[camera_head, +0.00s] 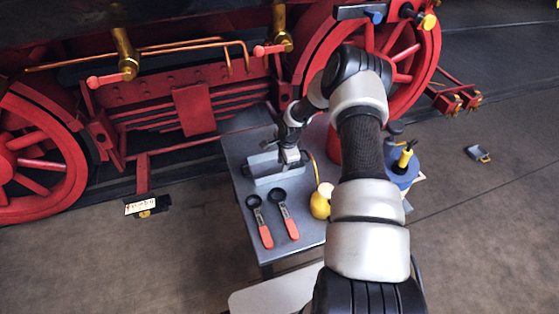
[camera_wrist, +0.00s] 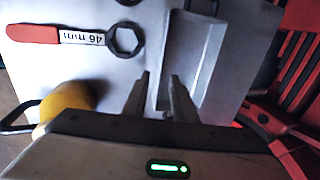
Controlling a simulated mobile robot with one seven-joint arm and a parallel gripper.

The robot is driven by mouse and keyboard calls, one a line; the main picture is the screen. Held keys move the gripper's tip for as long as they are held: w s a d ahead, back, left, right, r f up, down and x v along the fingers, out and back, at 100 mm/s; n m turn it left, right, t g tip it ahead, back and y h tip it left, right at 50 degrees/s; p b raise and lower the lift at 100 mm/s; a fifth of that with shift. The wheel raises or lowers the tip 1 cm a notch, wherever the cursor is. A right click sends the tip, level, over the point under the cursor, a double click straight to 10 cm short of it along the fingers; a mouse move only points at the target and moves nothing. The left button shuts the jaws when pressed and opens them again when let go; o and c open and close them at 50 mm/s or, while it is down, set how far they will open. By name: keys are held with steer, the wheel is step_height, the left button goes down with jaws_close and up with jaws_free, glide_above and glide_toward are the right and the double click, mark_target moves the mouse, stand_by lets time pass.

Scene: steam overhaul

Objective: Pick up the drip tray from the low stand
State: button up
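The drip tray (camera_head: 262,181) is a shallow grey rectangular tray on the grey top of the low stand (camera_head: 236,153), toward its far left part. My gripper (camera_head: 290,156) is at the tray, partly hiding its right side. In the wrist view, the tray (camera_wrist: 205,62) lies beyond my fingertips (camera_wrist: 160,76). The fingers are apart, with a visible gap and the tray's near-side rim running between them. I cannot tell whether either finger touches the rim. The tray looks level and rests on the stand.
Two orange-handled spanners (camera_head: 285,212) lie in front of the tray. A yellow oil can (camera_head: 320,201) stands on the right, with a blue container (camera_head: 402,172) beyond my arm. The red locomotive frame (camera_head: 194,108) rises close behind the stand.

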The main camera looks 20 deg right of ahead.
mark_target(281, 176)
steer(key=b+x, duration=0.4)
steer(key=x, duration=0.2)
steer(key=shift+s+f+b, duration=0.1)
steer(key=shift+f+b, duration=0.2)
steer(key=shift+w+f+b, duration=0.25)
steer(key=shift+f+b, duration=0.35)
steer(key=shift+b, duration=0.2)
jaws_close()
steer(key=shift+w+r, duration=0.1)
stand_by(0.9)
